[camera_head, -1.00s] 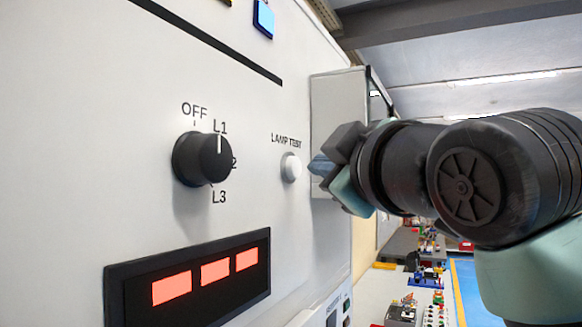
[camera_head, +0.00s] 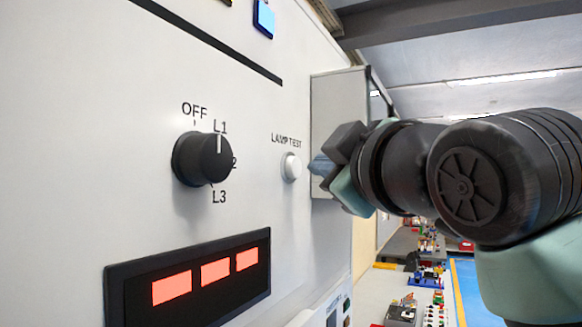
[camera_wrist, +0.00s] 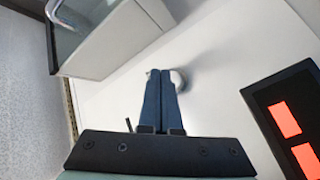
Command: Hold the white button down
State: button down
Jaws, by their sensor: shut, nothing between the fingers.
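The white button (camera_head: 291,167) sits on the pale panel under the words LAMP TEST. It also shows in the wrist view (camera_wrist: 180,79), partly hidden behind the fingertips. My gripper (camera_head: 318,165) is shut and empty, its fingertips pointing at the panel just right of the button. In the wrist view the two closed fingers (camera_wrist: 160,82) reach up to the button. In the head view a small gap shows between fingertips and button; I cannot tell any contact from the wrist view.
A black rotary knob (camera_head: 203,158) points to L1, left of the button. A black display (camera_head: 190,280) with three lit red windows is below. A grey box (camera_head: 335,100) juts from the panel close behind my gripper. A bench (camera_head: 380,290) with small parts stands beyond.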

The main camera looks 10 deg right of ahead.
jog(key=shift+w+a, duration=0.1)
jog(key=shift+a, duration=0.05)
dwell(0.5)
jog(key=shift+w+a, duration=0.15)
jog(key=shift+a, duration=0.05)
jog(key=shift+w+a, duration=0.25)
jog(key=shift+a, duration=0.25)
dwell(2.5)
jog(key=shift+s+d, duration=0.5)
jog(key=shift+d, duration=0.3)
jog(key=shift+s+d, duration=0.7)
jog(key=shift+d, duration=0.35)
jog(key=shift+s+d, duration=0.65)
jog(key=shift+d, duration=0.35)
